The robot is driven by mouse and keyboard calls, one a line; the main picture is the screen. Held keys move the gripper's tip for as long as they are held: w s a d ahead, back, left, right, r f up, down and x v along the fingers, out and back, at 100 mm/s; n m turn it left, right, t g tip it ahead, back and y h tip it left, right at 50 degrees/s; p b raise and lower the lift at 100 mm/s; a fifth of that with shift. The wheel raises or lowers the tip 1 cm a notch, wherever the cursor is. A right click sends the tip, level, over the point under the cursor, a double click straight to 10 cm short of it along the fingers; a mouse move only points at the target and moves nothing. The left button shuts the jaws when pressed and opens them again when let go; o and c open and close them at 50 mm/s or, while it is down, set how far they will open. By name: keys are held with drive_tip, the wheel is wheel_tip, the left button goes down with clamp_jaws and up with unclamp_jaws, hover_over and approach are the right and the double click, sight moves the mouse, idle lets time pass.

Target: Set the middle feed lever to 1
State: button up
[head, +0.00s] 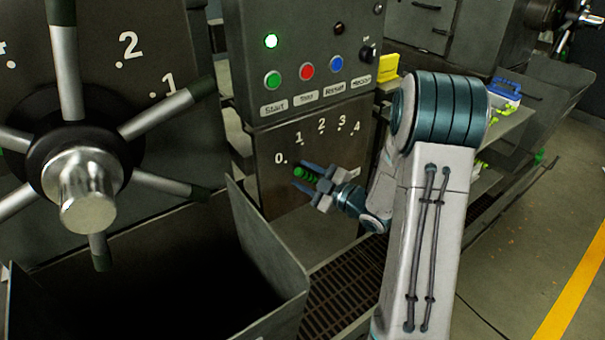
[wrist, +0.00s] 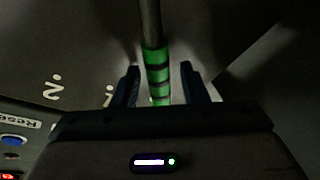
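The feed lever has a green banded handle (head: 305,175) in front of the middle panel, below the marks 0 and 1 of a scale running 0 to 4. In the wrist view its grey rod runs up from the green handle (wrist: 157,72). My gripper (head: 306,178) is at the handle, with its blue fingers on either side. The lever's pivot is not clear in either view. The 0 mark (head: 279,158) and 1 mark (head: 299,134) are visible.
Above the scale are the Start button (head: 272,79), a red button (head: 306,71) and a blue button (head: 336,63). A large spoked handwheel (head: 85,180) stands at left. An open metal bin (head: 270,245) lies below it. Floor is free at right.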

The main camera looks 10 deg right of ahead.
drive_tip(key=shift+w+a, duration=0.1)
clamp_jaws()
drive_tip(key=shift+w+d+r+m+t+y+b, duration=0.1)
drive_tip(key=shift+w+d+r+m+t+b, duration=0.25)
drive_tip(key=shift+d+m, duration=0.35)
drive_tip(key=shift+w+d+r+m+t+y, duration=0.1)
drive_tip(key=shift+d+r+m, duration=0.35)
drive_tip(key=shift+m, duration=0.4)
drive_tip(key=shift+w+d+r+m+t+y+b, duration=0.15)
drive_tip(key=shift+w+d+r+m+b, duration=0.15)
drive_tip(key=shift+d+m, duration=0.4)
drive_tip(key=shift+a, duration=0.1)
unclamp_jaws()
drive_tip(key=shift+r, duration=0.1)
